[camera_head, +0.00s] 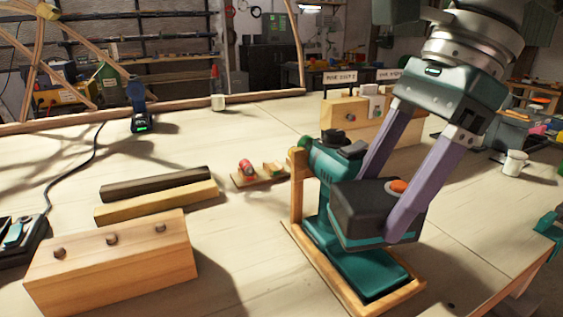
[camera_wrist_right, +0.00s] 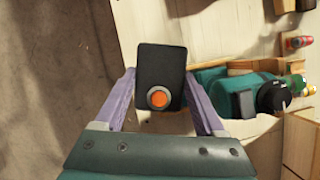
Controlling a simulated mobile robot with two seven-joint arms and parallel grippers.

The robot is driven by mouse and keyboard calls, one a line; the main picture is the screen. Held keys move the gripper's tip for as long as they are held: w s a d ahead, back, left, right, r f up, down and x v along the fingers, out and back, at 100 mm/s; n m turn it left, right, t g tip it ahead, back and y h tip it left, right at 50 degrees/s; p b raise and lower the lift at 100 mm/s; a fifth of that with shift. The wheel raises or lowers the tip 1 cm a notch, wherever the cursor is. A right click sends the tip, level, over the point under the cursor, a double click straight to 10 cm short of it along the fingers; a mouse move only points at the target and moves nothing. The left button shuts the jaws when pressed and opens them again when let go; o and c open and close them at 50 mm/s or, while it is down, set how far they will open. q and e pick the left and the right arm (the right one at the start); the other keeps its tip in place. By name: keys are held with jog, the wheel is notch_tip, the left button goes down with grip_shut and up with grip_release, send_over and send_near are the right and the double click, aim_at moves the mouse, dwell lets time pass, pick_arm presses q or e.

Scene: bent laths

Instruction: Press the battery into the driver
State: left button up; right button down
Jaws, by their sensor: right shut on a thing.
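The driver (camera_head: 326,165) is teal with dark parts and stands in a wooden cradle (camera_head: 297,215). It also shows in the right wrist view (camera_wrist_right: 222,90). The battery (camera_head: 375,208) is a dark block with a teal stripe and an orange button. In the right wrist view the battery (camera_wrist_right: 160,62) is between the purple fingers. My right gripper (camera_head: 385,197) is shut on the battery, close beside the driver and above the teal base in the cradle. The battery hides part of the driver, and I cannot tell whether the two are joined. My left gripper is not in view.
A wooden block with round pegs (camera_head: 112,265) and two bars (camera_head: 155,200) lie at left. A small board with a red piece (camera_head: 247,170) is left of the cradle. A wooden block (camera_head: 345,112) stands behind the driver; a white mug (camera_head: 515,164) is at right.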

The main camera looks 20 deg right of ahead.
jog(key=d+f+m+t+b, duration=0.1)
jog(key=m, duration=0.2)
jog(key=d+f+m+t+h+b, duration=0.1)
jog(key=f+m, duration=0.1)
jog(key=m, duration=0.1)
jog(key=w+d+f+m+t+h+b, duration=0.1)
jog(key=f+m+b, duration=0.1)
jog(key=m, duration=0.1)
jog(key=shift+f, duration=0.1)
jog(key=shift+w+d+f+m+t+h+b, duration=0.1)
jog(key=shift+w+d+f+m+h+b, duration=0.25)
jog(key=shift+w+f+m+b, duration=0.4)
jog(key=shift+w+d+f+m+t+h+b, duration=0.1)
jog(key=shift+w+d+f+m+h+b, duration=0.25)
jog(key=shift+f+m+b, duration=0.75)
jog(key=shift+w+d+f+m+t+h+b, duration=0.15)
jog(key=shift+w+f+m+h+b, duration=0.15)
jog(key=shift+w+f+m+b, duration=0.6)
jog(key=shift+s+f, duration=0.15)
jog(key=shift+f, duration=0.05)
jog(key=shift+f+b, duration=0.55)
jog(key=shift+b, duration=0.1)
jog(key=shift+f, duration=0.1)
jog(key=shift+f+b, duration=0.45)
jog(key=shift+b, duration=0.2)
